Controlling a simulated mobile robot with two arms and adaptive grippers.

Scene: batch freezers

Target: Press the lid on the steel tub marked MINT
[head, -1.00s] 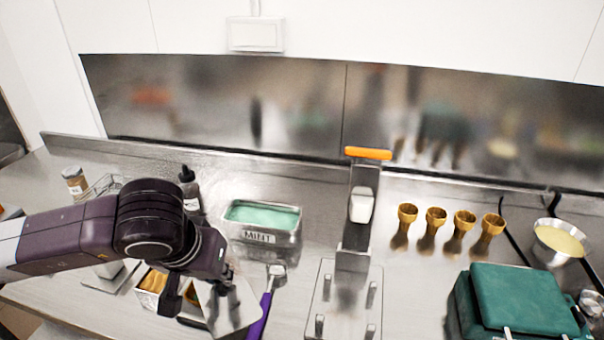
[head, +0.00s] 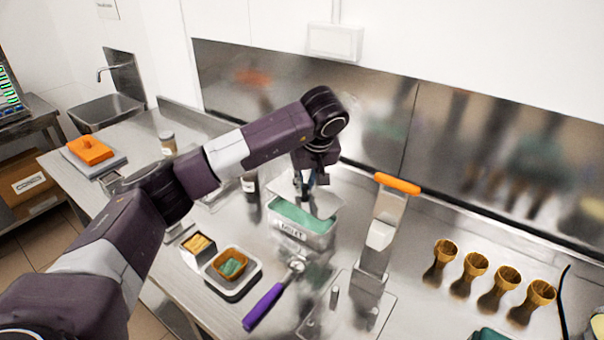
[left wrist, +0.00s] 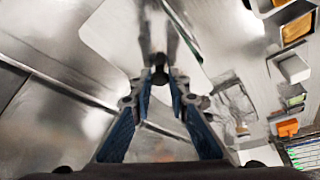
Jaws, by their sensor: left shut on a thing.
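The steel tub marked MINT (head: 313,240), full of pale green ice cream, stands on the counter in the head view. My left gripper (head: 309,186) is above the tub's back part, shut on the steel lid (head: 323,203). The lid looks tilted and covers part of the tub from sight, while green still shows in front. Whether its edge touches the rim, I cannot tell. In the left wrist view the lid (left wrist: 112,30) is a shiny plate beyond the fingertips (left wrist: 160,80). My right gripper is out of view.
A purple-handled scoop (head: 264,306) lies before the tub. A dark bottle (head: 250,186) is at the tub's left; a small tray with a bowl (head: 230,264) is at front left.

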